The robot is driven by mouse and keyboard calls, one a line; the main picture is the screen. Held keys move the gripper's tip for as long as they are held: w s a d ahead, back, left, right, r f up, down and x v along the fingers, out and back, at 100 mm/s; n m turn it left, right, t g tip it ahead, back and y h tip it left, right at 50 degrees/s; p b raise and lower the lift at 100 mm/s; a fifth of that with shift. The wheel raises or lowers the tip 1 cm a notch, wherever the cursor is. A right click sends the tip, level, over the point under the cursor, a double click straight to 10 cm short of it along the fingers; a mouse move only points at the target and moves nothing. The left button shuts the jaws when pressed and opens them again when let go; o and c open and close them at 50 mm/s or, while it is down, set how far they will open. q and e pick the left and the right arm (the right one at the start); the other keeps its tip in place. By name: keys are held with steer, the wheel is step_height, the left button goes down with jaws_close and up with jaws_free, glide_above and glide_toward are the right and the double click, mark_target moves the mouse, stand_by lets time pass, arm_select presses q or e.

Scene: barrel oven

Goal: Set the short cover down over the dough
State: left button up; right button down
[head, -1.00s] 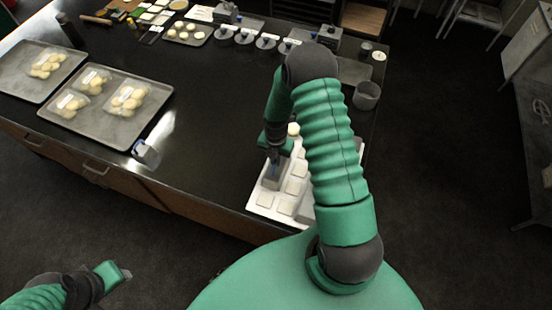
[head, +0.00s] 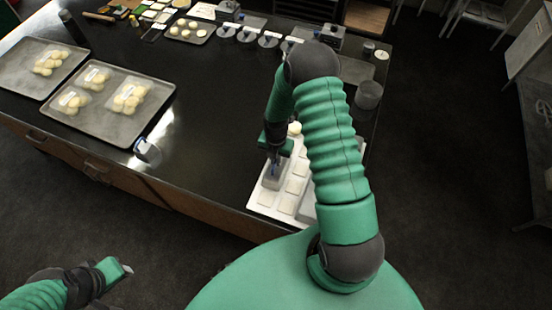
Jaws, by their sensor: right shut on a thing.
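The short cover (head: 272,180) is a small grey, box-like piece over the left part of a white tray (head: 264,200). My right gripper (head: 275,160) is shut on its top from above. Pale square dough pieces (head: 289,204) sit in rows on the tray. Any dough beneath the cover is hard to make out, and I cannot tell whether the cover touches the tray. My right arm hides the tray's right part. My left gripper (head: 124,268) is low at the left, away from the table; its jaws are too small to read.
Two metal trays with bagged dough balls (head: 128,98) lie at the left of the dark counter (head: 215,110). A small blue-and-clear object (head: 147,151) is near the front edge. Grey round lids (head: 246,35) line the back. A grey cup (head: 368,95) stands right. Mid-counter is clear.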

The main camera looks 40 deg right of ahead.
arm_select(q)
steer(key=shift+d, duration=0.1)
steer(key=shift+d+f, duration=0.15)
steer(key=shift+d, duration=0.1)
arm_select(e)
steer(key=shift+d+f, duration=0.3)
steer(key=shift+f, duration=0.1)
arm_select(q)
steer(key=shift+a+f+b, duration=0.1)
steer(key=shift+b, duration=0.2)
arm_select(e)
steer(key=shift+a+f, duration=0.1)
steer(key=c, duration=1.4)
jaws_free()
steer(key=shift+a, duration=0.1)
arm_select(q)
steer(key=shift+a, duration=0.1)
